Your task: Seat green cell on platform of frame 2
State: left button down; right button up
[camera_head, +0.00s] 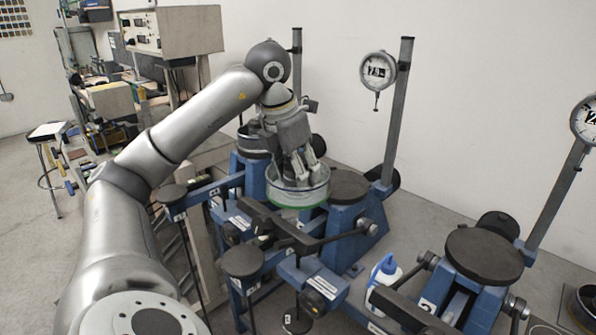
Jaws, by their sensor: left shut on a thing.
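My left gripper (303,178) points down and is shut on the green cell (300,197), a clear round dish with a green lower rim. The cell looks about level. In the picture it overlaps the left edge of the middle blue frame's dark round platform (350,185); I cannot tell whether they touch. The right blue frame has a bare dark round platform (484,254). A small tag (427,305) on that frame looks like a 2, but is too small to be sure. My right gripper is not in view.
Upright posts carry dial gauges, one (378,70) above the middle frame and one (586,118) at the right edge. Dark lever arms (300,240) cross in front. Smaller dark discs (241,261) stand at front left.

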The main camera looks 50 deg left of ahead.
pick_arm(q)
jog(key=shift+w+a+r+p, duration=0.15)
jog(key=shift+w+p, duration=0.75)
jog(key=shift+w, duration=0.2)
jog(key=shift+w+a+r+p, duration=0.1)
jog(key=shift+w+p, duration=0.8)
jog(key=shift+w, duration=0.2)
jog(key=shift+w+a+p, duration=0.2)
jog(key=shift+w+p, duration=1.45)
jog(key=shift+w, duration=0.7)
jog(key=shift+w+a+p, duration=0.2)
jog(key=shift+w+p, duration=0.65)
jog(key=shift+w, duration=0.6)
jog(key=shift+w+a+p, duration=0.15)
jog(key=shift+w+p, duration=0.7)
jog(key=shift+w, duration=0.55)
jog(key=shift+f+b, duration=0.85)
jog(key=shift+f, duration=1)
jog(key=shift+f, duration=0.4)
